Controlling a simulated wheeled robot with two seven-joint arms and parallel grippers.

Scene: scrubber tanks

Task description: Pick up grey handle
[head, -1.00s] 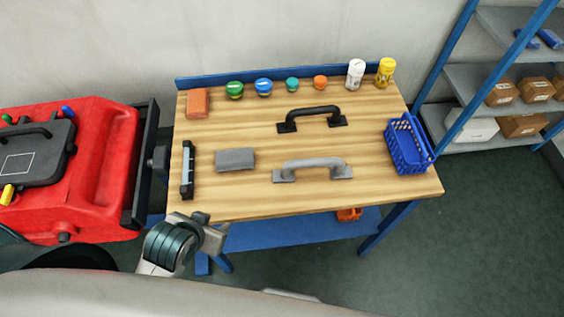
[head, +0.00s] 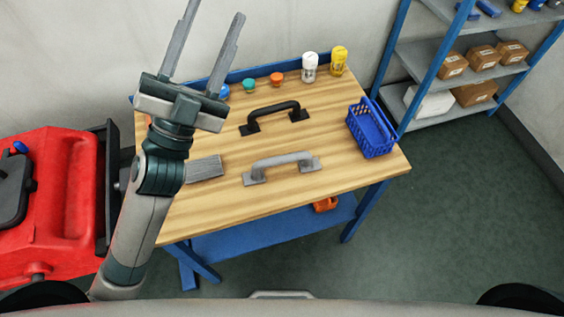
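The grey handle (head: 282,166) lies on the wooden workbench (head: 340,155), right of centre and near its front edge. My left gripper (head: 216,30) is raised over the left part of the bench, with its two long fingers apart and nothing between them. It is up and to the left of the grey handle in the picture, clear of it. My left arm hides part of the bench's left side. My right gripper is not in view.
A black handle (head: 273,116) lies behind the grey one. A grey block (head: 204,168) lies to its left and a blue basket (head: 371,130) to its right. Caps and a white bottle (head: 309,67) and yellow bottle (head: 338,61) line the back. A red machine (head: 60,200) stands left.

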